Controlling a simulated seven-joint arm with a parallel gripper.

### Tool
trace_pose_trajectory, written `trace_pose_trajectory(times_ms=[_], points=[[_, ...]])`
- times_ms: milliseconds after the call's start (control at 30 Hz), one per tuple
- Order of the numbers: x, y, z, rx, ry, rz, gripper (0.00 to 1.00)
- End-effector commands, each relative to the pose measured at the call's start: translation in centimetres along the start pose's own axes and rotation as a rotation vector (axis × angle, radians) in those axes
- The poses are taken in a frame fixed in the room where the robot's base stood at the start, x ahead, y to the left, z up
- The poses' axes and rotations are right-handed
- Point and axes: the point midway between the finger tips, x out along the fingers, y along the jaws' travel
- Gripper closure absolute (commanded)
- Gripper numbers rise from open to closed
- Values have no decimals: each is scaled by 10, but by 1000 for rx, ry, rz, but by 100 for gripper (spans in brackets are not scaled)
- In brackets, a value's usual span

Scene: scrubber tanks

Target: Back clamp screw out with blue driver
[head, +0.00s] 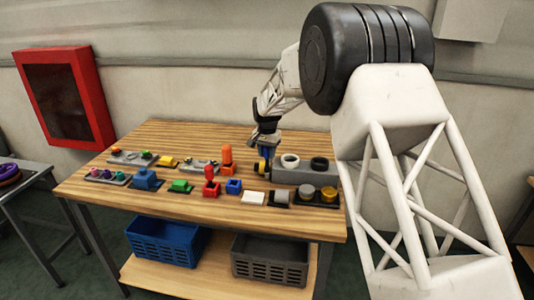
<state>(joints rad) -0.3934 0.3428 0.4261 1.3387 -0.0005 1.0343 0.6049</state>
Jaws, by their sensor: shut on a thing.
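My gripper (266,132) is over the back right part of the wooden workbench, pointing down. It is shut on the blue driver (267,148), of which only a short blue part shows below the fingers. Just under it is a small yellow and black part (262,168), at the left end of a long grey block (292,176). I cannot tell whether the driver's tip touches it. The clamp screw is too small or hidden to make out.
The workbench (130,205) holds several small parts. An orange upright piece (227,155) and a red one (210,180) stand left of my gripper. A white ring (290,160) and black ring (320,163) sit on the grey block. Blue (165,245) and grey (268,265) crates are below.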

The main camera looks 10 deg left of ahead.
Motion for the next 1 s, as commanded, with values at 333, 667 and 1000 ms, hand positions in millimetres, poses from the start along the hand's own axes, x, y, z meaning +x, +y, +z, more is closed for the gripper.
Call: trace_pose_trajectory(times_ms=[333, 667, 1000], points=[[0, 0, 0, -271, 0, 0, 98], [0, 0, 0, -527, 1, 0, 98], [0, 0, 0, -622, 1, 0, 98]])
